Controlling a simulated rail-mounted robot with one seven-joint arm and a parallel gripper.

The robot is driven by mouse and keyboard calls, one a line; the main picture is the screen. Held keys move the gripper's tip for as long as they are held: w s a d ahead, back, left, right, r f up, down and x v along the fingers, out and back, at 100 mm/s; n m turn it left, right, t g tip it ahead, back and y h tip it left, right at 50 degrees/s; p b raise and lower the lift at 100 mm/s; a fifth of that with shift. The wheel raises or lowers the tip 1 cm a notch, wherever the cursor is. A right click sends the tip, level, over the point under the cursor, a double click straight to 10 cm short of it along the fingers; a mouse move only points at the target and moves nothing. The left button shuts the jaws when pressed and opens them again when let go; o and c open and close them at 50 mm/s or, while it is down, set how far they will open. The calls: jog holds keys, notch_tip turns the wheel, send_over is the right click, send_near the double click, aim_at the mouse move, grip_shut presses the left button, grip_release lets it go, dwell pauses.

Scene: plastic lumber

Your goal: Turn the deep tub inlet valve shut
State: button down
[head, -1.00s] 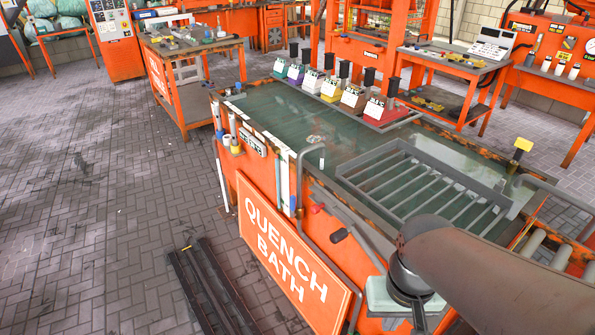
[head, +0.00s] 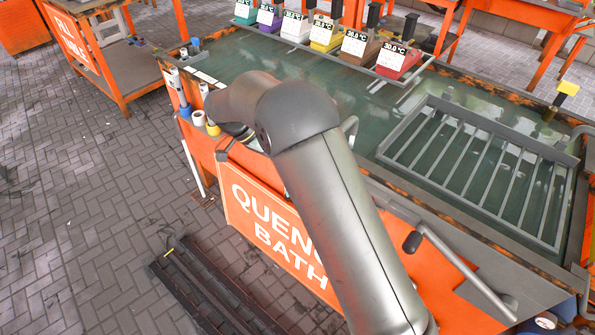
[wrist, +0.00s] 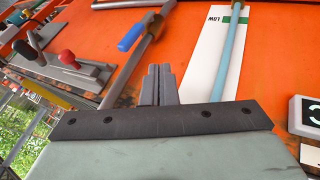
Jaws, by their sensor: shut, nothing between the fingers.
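In the wrist view my gripper (wrist: 158,84) has its two fingers together, with nothing between them, in front of the orange tub wall (wrist: 265,45). A blue-handled grey bar or pipe (wrist: 132,32) lies just beyond the fingertips; I cannot tell whether they touch. At the left are a red-knobbed lever (wrist: 68,58) and a black-handled lever (wrist: 25,49). No visible label says which is the deep tub inlet valve. In the head view my arm covers part of the bath's front, and the fingers are hidden. A black-handled lever (head: 412,242) shows right of my arm.
A white level strip (wrist: 215,50) marked LOW and a pale blue tube (wrist: 229,55) stand right of the fingers. The quench bath (head: 240,55) holds a grey rack (head: 480,160). Dark rails (head: 205,290) lie on the floor. The paving at left is clear.

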jog(key=s+d+f+p, duration=0.1)
jog(key=s+d+f, duration=0.1)
jog(key=d+f, duration=0.6)
jog(key=shift+s+d+f, duration=0.15)
jog(key=shift+d+f, duration=0.1)
jog(key=shift+d, duration=0.25)
